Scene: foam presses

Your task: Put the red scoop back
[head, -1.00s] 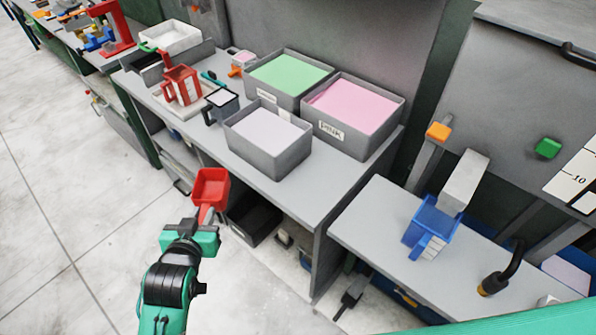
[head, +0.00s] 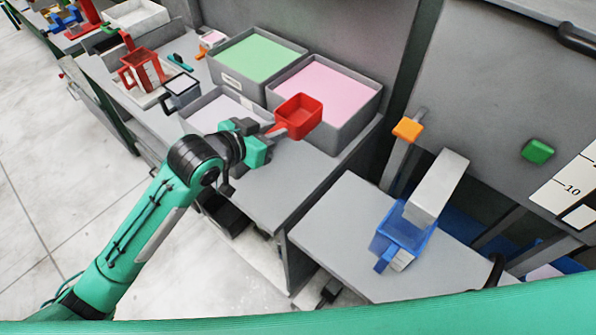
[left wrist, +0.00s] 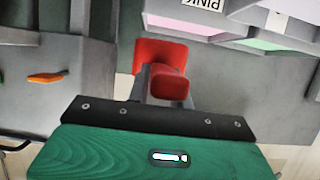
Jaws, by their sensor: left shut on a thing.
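The red scoop (head: 298,115) is a square red cup on a handle. My left gripper (head: 262,140) is shut on its handle and holds it in front of the pink bin (head: 352,136), overlapping that bin in the head view. I cannot tell the exact gap between them. In the left wrist view the red scoop (left wrist: 160,56) shows beyond the green gripper body, with a grey bin labelled PINK near the top. My right gripper is not in view.
A green-filled bin (head: 226,80) stands beside the pink one, and a grey bin with pale powder (head: 215,105) is in front, partly hidden by my arm. Bare bench (head: 275,190) lies below the scoop.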

